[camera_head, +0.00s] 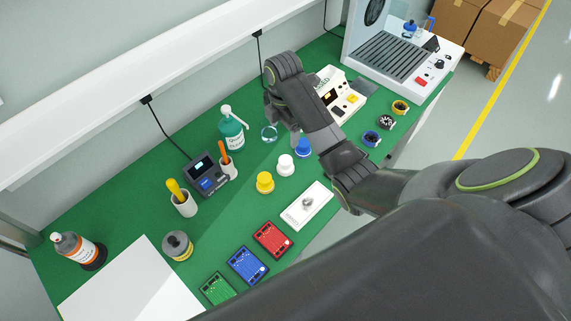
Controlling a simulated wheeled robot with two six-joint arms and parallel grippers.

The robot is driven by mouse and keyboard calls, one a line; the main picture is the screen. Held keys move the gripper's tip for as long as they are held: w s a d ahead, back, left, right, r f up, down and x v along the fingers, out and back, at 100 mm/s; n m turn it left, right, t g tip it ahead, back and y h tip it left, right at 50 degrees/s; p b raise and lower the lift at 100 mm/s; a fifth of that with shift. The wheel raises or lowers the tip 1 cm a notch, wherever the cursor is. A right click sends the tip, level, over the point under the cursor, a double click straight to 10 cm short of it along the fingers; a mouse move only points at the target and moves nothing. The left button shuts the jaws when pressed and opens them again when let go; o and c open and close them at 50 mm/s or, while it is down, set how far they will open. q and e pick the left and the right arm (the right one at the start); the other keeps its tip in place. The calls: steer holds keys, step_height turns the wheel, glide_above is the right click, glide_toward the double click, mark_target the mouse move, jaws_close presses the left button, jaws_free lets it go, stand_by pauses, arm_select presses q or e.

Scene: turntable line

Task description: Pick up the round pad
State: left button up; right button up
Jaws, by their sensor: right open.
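I cannot pick out the round pad with certainty; it may be hidden behind my right arm. My right gripper (284,130) is open and points down over the back middle of the bench. Its fingers are partly covered by my own wrist, and I see nothing held in it. My left gripper is out of view.
A teal pump bottle (232,134) stands left of the gripper. Blue (303,148), white (286,165) and yellow (265,183) pots stand in front. A cream device (345,98) is to the right. Bare green bench lies between the white pot and a white tray (318,204).

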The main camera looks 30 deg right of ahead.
steer(key=b, duration=0.7)
glide_above(286, 160)
steer(key=f, duration=0.8)
steer(key=shift+a, duration=0.35)
step_height(286, 160, down, 3)
steer(key=shift+f+p, duration=0.15)
steer(key=shift+p, duration=0.25)
steer(key=shift+d+f+p, duration=0.15)
steer(key=shift+f+p, duration=0.25)
steer(key=shift+f, duration=0.8)
steer(key=shift+d+f+p, duration=0.15)
steer(key=shift+f+p, duration=0.2)
steer(key=shift+f, duration=1.4)
steer(key=shift+c, duration=0.3)
steer(key=c, duration=1)
step_height(286, 160, up, 10)
steer(key=shift+w+r+b, duration=0.1)
steer(key=shift+b, duration=0.7)
